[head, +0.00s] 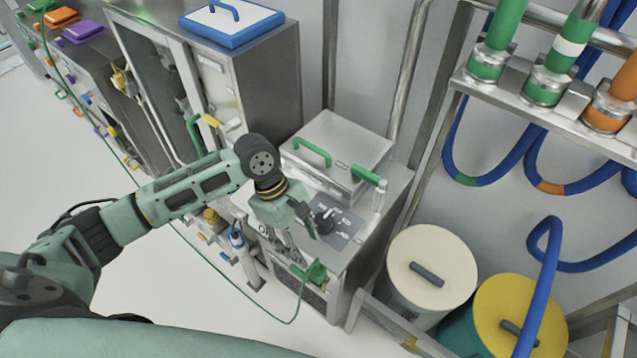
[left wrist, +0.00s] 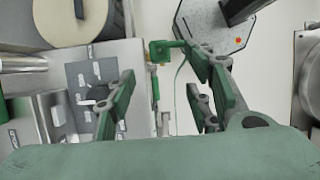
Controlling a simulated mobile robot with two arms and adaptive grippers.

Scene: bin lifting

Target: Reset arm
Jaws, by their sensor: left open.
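My left arm reaches in from the left of the head view. Its left gripper (head: 298,238) hangs over the front of a grey metal cabinet (head: 392,190), beside a control panel (head: 345,232) with a dark knob. The gripper is open and holds nothing. In the left wrist view the two green fingers of the left gripper (left wrist: 162,75) stand wide apart. The control panel (left wrist: 80,72) lies beyond the left finger, and a green fitting (left wrist: 160,52) shows between the fingertips. I cannot tell whether a finger touches the cabinet. My right gripper is in neither view.
A cream-lidded bin (head: 440,250) and a yellow-lidded bin (head: 545,310) stand at the right. A rack of pipes (head: 545,85) with hanging blue hoses (head: 480,175) is above them. A tall cabinet (head: 275,85) stands behind the arm. White floor (head: 130,285) is clear at left.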

